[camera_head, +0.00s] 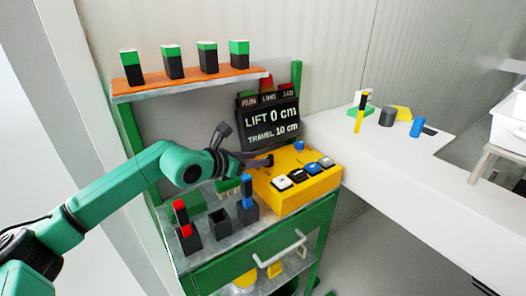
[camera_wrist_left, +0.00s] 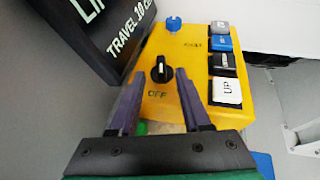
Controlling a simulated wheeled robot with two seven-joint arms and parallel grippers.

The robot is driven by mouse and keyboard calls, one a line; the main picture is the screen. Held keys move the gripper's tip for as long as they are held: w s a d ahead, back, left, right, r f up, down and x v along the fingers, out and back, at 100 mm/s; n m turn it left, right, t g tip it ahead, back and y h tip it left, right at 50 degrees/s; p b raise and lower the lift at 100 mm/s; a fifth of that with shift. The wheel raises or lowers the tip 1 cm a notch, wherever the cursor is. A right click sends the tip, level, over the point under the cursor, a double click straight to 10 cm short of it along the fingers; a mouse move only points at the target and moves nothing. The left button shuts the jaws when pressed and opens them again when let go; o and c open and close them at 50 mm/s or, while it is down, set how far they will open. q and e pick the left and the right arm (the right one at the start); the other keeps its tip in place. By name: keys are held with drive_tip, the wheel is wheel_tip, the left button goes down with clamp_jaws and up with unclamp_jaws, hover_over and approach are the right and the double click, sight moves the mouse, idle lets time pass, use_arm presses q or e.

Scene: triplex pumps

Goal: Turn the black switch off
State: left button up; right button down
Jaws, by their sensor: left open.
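The black switch (camera_wrist_left: 161,69) is a round knob with a white pointer line on the yellow control box (camera_wrist_left: 190,45), above the printed word OFF. Its pointer runs roughly up and down in the left wrist view. In the head view the yellow box (camera_head: 320,183) stands on the green cart, and my gripper hides the switch. My left gripper (camera_wrist_left: 159,76) is open, its two fingertips on either side of the knob in the picture. I cannot tell whether they touch it. In the head view the left gripper (camera_head: 266,160) reaches the box's back left part. My right gripper is not in view.
A blue knob (camera_wrist_left: 173,24) and several push buttons (camera_wrist_left: 227,90) sit on the same box. A black display (camera_head: 270,120) reading LIFT 0 cm, TRAVEL 10 cm stands behind. Black holders (camera_head: 220,224) are at the front left; a shelf (camera_head: 190,87) is above.

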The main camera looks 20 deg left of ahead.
sight(265, 157)
use_arm(q)
drive_tip(key=x, duration=0.3)
drive_tip(key=shift+w+d, duration=0.2)
clamp_jaws()
drive_tip(key=shift+a+f+m+g+h+b, duration=0.1)
drive_tip(key=shift+f+m+g+h+b, duration=0.25)
drive_tip(key=shift+m+h+b, duration=0.2)
drive_tip(key=shift+w+a+f+m+g+h+b, duration=0.15)
drive_tip(key=shift+m+g+h+b, duration=0.3)
drive_tip(key=shift+b, duration=0.75)
drive_tip(key=shift+m+h+b, duration=0.35)
drive_tip(key=shift+m+h, duration=0.05)
drive_tip(key=shift+r, duration=0.45)
unclamp_jaws()
